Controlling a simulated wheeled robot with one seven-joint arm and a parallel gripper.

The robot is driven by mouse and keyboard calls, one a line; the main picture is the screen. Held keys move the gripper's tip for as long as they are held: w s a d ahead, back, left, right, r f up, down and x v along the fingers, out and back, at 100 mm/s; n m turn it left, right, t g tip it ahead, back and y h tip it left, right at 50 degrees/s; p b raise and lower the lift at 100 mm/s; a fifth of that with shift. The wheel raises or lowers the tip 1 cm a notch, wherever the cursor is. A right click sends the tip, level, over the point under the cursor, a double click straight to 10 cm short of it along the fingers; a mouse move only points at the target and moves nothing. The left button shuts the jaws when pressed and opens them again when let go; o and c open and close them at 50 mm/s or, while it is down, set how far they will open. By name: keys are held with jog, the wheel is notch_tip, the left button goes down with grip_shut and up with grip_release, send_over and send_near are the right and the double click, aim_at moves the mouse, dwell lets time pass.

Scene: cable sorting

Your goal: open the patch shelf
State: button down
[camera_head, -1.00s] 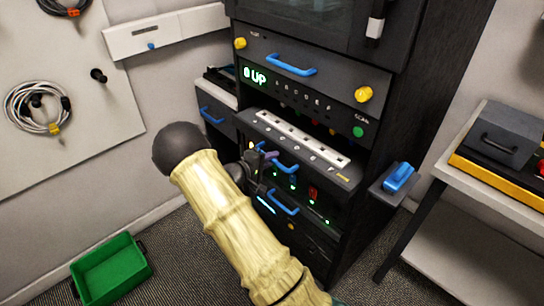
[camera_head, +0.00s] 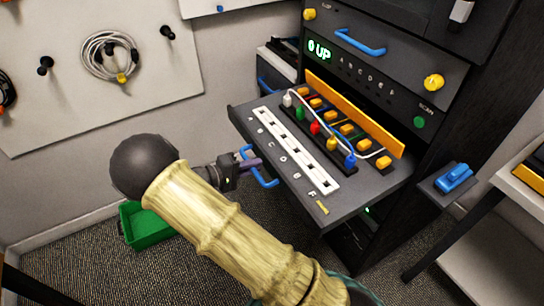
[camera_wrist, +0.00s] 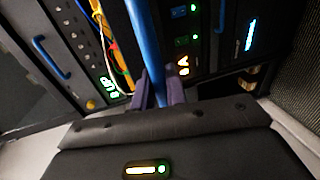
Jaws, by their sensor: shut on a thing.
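The patch shelf (camera_head: 248,118) is a dark sliding tray that sticks well out of the rack in the head view. My gripper (camera_head: 250,165) is shut on this handle. In the wrist view the blue handle (camera_wrist: 146,45) runs between the two purple-grey fingers (camera_wrist: 162,95). The inside of the rack behind the orange bar is mostly hidden.
Above the shelf are a panel reading "0 UP" (camera_head: 320,50) and a drawer with a blue handle (camera_head: 360,42). A blue item on a side ledge (camera_head: 455,178) is right of the rack. A green bin (camera_head: 150,225) stands on the floor at left. A coiled cable (camera_head: 110,55) hangs on the wall board.

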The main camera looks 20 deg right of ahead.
jog(key=a, duration=0.1)
jog(key=s+a, duration=0.1)
jog(key=a, duration=0.1)
jog(key=shift+a+f, duration=0.1)
jog(key=c, duration=1.5)
grip_release()
jog(key=shift+o, duration=0.2)
jog(key=v, duration=1.7)
jog(key=shift+a+p, duration=0.25)
jog(key=shift+p, duration=0.1)
jog(key=shift+s, duration=0.1)
